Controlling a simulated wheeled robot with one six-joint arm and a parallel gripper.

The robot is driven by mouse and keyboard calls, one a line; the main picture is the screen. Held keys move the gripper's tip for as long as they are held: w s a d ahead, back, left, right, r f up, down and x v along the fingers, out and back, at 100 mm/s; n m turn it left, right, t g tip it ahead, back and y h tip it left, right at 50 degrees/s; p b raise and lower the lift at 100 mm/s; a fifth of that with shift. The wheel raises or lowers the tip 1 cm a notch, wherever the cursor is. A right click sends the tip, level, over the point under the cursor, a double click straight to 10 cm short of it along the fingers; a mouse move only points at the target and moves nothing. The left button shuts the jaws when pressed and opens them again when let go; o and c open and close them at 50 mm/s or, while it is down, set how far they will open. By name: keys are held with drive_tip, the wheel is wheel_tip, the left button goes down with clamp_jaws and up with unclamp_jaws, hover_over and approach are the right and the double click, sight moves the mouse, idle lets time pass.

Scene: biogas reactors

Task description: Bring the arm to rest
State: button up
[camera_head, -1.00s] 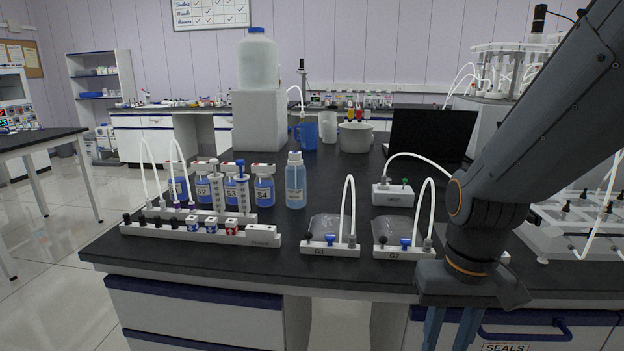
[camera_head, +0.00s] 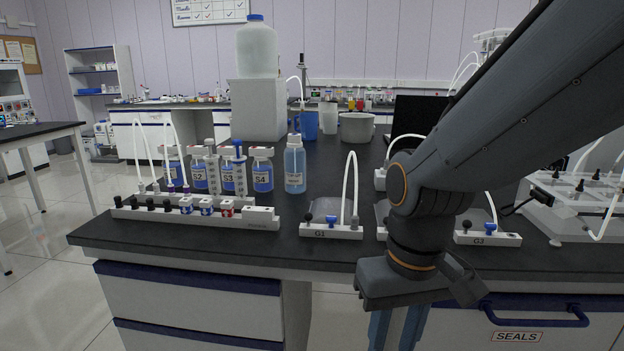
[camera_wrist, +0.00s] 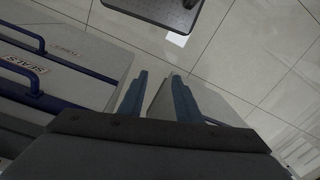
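My gripper (camera_head: 397,330) hangs pointing down in front of the bench's front edge, at the lower right of the head view. Its two blue fingers stand apart with nothing between them. In the wrist view my gripper (camera_wrist: 158,95) also shows its fingers apart, with drawer fronts and floor beyond. My arm reaches in from the upper right of the head view and hides part of the bench top. The fingertips are cut off by the lower edge of the head view.
A drawer with a blue handle (camera_head: 535,318) marked SEALS is right of my gripper. Open floor (camera_wrist: 245,60) shows in the wrist view.

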drive_tip(key=d+r+m+p, duration=0.2)
drive_tip(key=d+r+p, duration=0.5)
drive_tip(key=p, duration=0.6)
drive_tip(key=shift+s+d+h, duration=0.15)
drive_tip(key=shift+d+h, duration=0.15)
drive_tip(key=shift+d, duration=0.1)
